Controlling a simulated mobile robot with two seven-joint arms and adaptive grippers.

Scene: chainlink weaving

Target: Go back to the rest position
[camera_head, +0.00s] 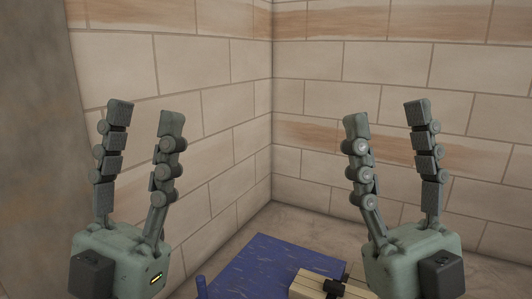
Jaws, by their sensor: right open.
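My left gripper (145,112) points upward at the left of the head view. Its two jointed fingers stand apart with nothing between them. My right gripper (386,112) points upward at the right, also with its fingers apart and empty. Both grippers are raised in front of the walls, and neither visibly touches anything.
A blue surface (255,265) lies low in the middle. A cream block-like object with a dark fitting (308,286) is at its right, partly cut off by the bottom edge. Tiled walls (330,95) meet in a corner behind.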

